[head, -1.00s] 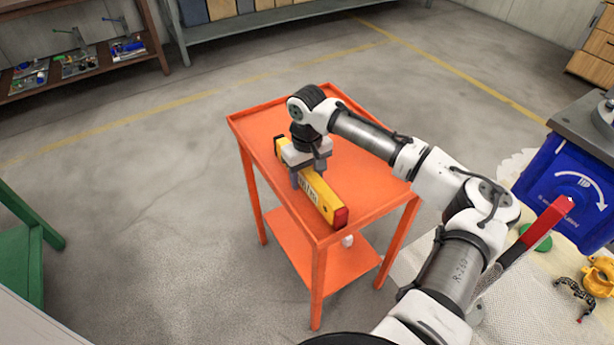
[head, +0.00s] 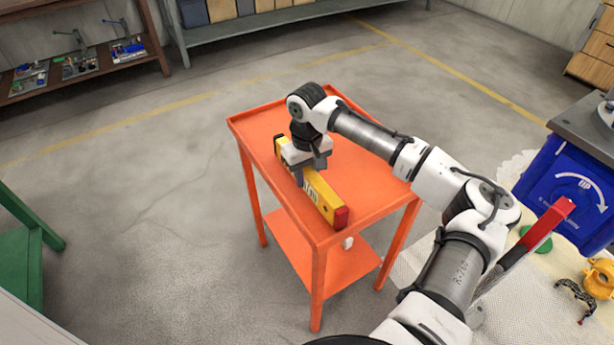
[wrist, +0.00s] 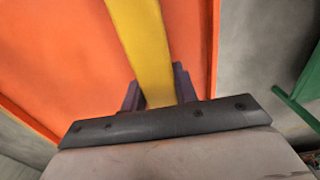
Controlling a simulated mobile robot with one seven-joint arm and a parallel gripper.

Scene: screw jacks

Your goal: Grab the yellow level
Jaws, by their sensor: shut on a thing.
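The yellow level (head: 322,197) lies along the top of the orange cart (head: 372,185), with a red end cap toward the front. My gripper (head: 299,178) reaches down from above and is shut on the level, a little behind its middle. In the wrist view the yellow level (wrist: 143,45) runs up between the two purple-grey fingers of my gripper (wrist: 155,95), one on each side. The fingertips are partly hidden in both views. I cannot tell whether the level touches the cart top.
A blue container (head: 568,185) and a red-handled tool (head: 545,222) are at the right. Yellow fittings (head: 600,275) lie on the pale mesh mat there. A green frame (head: 25,235) stands at the left. Shelves line the back wall. Floor around the cart's left is clear.

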